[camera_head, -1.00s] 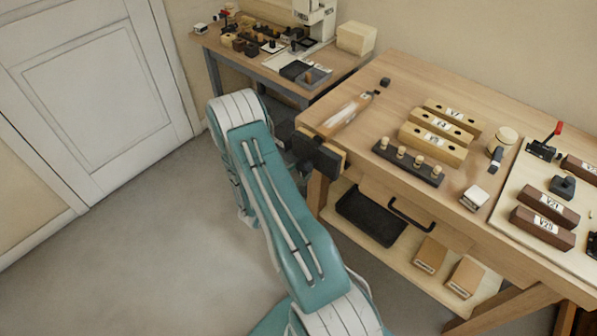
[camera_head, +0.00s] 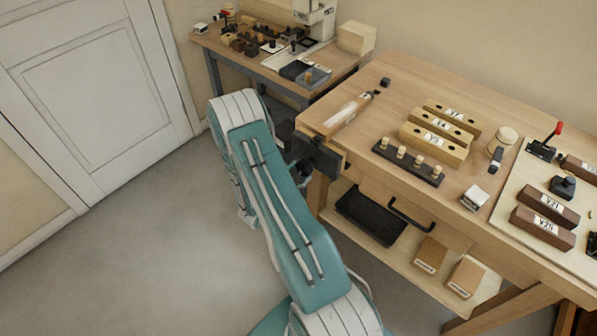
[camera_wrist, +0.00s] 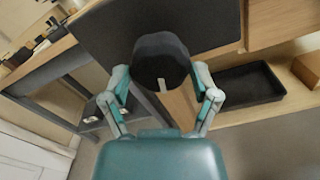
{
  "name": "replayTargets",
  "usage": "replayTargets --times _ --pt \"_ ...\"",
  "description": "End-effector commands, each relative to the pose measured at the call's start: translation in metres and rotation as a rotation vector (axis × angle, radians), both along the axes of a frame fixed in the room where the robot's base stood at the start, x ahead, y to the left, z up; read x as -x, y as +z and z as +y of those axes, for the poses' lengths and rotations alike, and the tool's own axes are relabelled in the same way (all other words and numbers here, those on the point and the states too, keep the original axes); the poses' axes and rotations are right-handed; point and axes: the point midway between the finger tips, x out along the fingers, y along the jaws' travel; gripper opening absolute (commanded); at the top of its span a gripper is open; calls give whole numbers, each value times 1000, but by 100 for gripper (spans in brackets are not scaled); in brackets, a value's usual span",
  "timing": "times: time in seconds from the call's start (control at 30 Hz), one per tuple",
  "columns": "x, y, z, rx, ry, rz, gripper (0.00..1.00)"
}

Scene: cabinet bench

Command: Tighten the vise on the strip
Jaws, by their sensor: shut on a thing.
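The vise (camera_head: 318,157) is a dark block at the left front end of the wooden bench, partly behind my arm in the head view. In the wrist view its broad dark plate (camera_wrist: 105,38) fills the upper middle. A dark rounded knob (camera_wrist: 158,48) with a pale mark sticks out from it toward me. My gripper (camera_wrist: 161,80) has one finger on each side of this knob and is shut on it. In the head view my gripper is mostly hidden behind my arm. I cannot clearly make out a strip between the vise jaws.
A pale-bladed tool (camera_head: 350,110) lies on the bench (camera_head: 405,85) near the vise. Labelled yellow blocks (camera_head: 433,145) and a dark peg rack (camera_head: 408,162) are farther right. A black tray (camera_head: 370,216) sits on the shelf below. Open floor lies left of my arm.

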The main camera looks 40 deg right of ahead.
Motion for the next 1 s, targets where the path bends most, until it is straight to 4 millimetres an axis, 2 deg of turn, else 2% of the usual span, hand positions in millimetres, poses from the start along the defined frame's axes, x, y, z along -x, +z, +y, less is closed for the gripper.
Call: replayTargets --times 0.13,0.37,0.6,0.63,0.67,1.0 --pt "-2 -1 0 -6 7 -31 36" --pt "-2 -1 0 -21 7 -226 36" --pt "-2 -1 0 -23 6 -243 36" --pt "-2 -1 0 -23 6 -243 86" --pt "-2 -1 0 -23 6 -242 100" --pt "0 0 -1 -20 2 -240 100"
